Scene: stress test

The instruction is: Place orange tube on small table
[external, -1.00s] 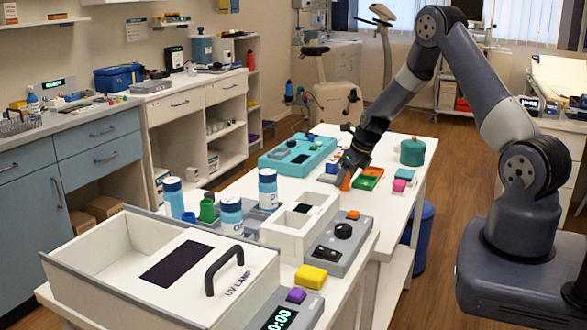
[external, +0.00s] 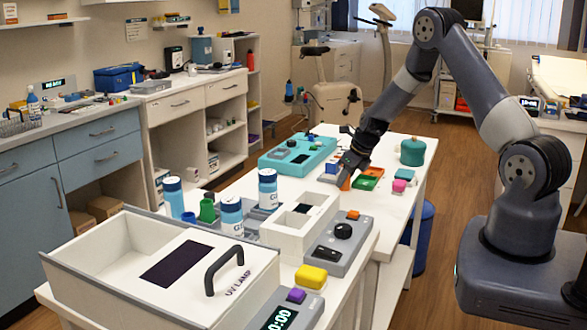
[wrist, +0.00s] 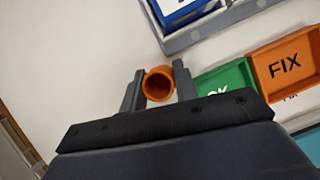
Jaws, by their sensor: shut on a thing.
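The orange tube (wrist: 159,84) is a short, hollow cylinder in the wrist view, its open end facing the camera. My gripper (wrist: 158,86) is shut on it, with one grey finger on each side. In the external view, the gripper (external: 346,177) is low over the white table (external: 385,212), and a bit of the orange tube (external: 344,184) shows beneath the fingers. I cannot tell whether the tube touches the tabletop. I cannot tell which surface is the small table.
A green tray (wrist: 226,84) and an orange tray marked FIX (wrist: 285,67) lie right of the gripper. A blue item in a grey holder (wrist: 188,10) is near.

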